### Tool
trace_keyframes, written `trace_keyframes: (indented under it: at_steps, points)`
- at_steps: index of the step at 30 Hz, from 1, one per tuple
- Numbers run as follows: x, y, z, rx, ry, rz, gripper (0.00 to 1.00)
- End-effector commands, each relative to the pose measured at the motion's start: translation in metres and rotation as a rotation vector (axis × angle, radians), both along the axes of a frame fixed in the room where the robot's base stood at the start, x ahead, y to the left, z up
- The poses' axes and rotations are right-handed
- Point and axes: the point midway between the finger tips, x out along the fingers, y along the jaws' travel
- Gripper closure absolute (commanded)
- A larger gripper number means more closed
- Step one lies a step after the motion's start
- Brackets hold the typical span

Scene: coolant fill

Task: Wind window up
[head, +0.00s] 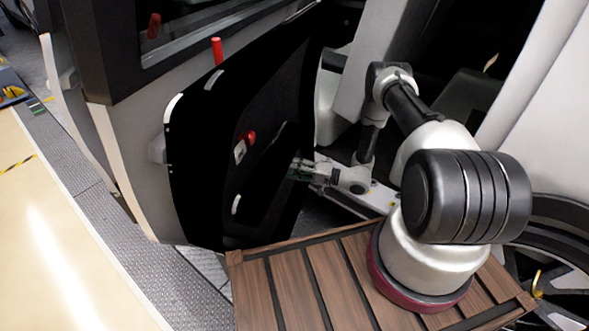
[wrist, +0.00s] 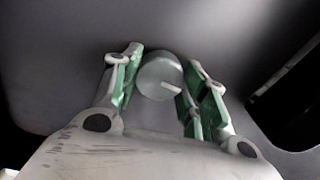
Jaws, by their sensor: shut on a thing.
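The open door's black inner panel (head: 215,150) fills the middle of the head view. Above it is a dark window (head: 195,30) in the door frame; how far up the glass stands I cannot tell. My gripper (head: 298,171) is at the panel's lower right in the head view. In the wrist view my gripper (wrist: 162,68) has its green-padded fingers on either side of a pale round knob (wrist: 155,78), which looks like the window winder's, and is shut on it. A short white bar shows on the knob. The winder's arm is hidden.
A red knob (head: 251,136) sits on the panel, and a red pin (head: 217,50) stands on its top edge. A slatted wooden platform (head: 290,285) lies below my arm. A dark slot (wrist: 295,105) is at right in the wrist view.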

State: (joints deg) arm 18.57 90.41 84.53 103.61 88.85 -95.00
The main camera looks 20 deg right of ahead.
Motion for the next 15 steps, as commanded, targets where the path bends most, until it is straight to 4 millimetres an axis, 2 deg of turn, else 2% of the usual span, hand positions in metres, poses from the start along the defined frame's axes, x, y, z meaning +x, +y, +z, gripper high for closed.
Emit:
trace_keyframes:
  at_steps: [5,6,9,15]
  points:
    - [-0.002,0.0008,-0.0016,-0.001,0.004,0.003,0.81]
    - [-0.002,0.0008,-0.0016,-0.001,0.004,0.002,0.51]
    - [-0.0016,0.0007,-0.0012,-0.001,0.004,0.003,0.34]
    - [-0.001,0.0005,-0.0008,0.0,0.002,0.002,0.34]
